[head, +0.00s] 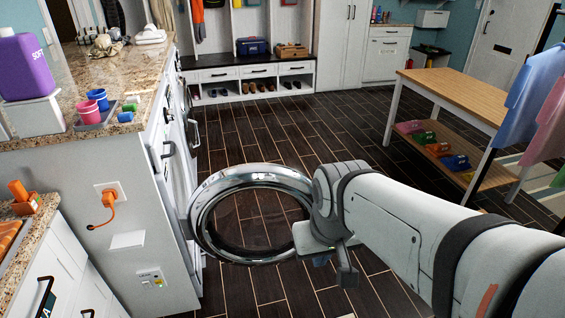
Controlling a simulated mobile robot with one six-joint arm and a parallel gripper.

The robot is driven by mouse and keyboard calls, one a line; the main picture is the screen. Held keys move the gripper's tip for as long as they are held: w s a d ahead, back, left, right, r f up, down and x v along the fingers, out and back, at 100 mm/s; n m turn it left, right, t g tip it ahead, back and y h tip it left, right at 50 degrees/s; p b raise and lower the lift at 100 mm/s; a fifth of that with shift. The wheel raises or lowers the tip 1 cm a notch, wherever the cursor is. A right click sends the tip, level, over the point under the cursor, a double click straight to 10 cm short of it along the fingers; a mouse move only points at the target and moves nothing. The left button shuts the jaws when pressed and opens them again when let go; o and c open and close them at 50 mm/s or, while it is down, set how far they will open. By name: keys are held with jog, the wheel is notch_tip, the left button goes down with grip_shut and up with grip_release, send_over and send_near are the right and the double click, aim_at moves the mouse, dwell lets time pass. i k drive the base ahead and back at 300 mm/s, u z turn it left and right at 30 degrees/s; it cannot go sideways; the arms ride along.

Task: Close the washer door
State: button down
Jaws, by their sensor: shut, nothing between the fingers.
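The washer door (250,174) is a round chrome ring with a glass middle. It stands wide open, swung out from the front of the white washer (180,165) on the left, over the dark floor. My gripper (338,268) is at the right rim of the door, at the end of my arm coming in from the right. It is shut and holds nothing. My wrist covers part of the door's right edge, and I cannot tell whether the gripper touches the rim. The washer's opening is seen too edge-on to look inside.
A granite counter (100,68) above the washer holds a purple bottle (24,65) and small cups. An orange plug (110,200) sits in the cabinet side. A wooden table (460,92) and hanging clothes (540,100) stand at right. The floor (300,125) behind the door is clear.

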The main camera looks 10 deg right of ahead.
aim_at(197, 224)
jog(key=i, duration=0.9)
jog(key=u, duration=0.05)
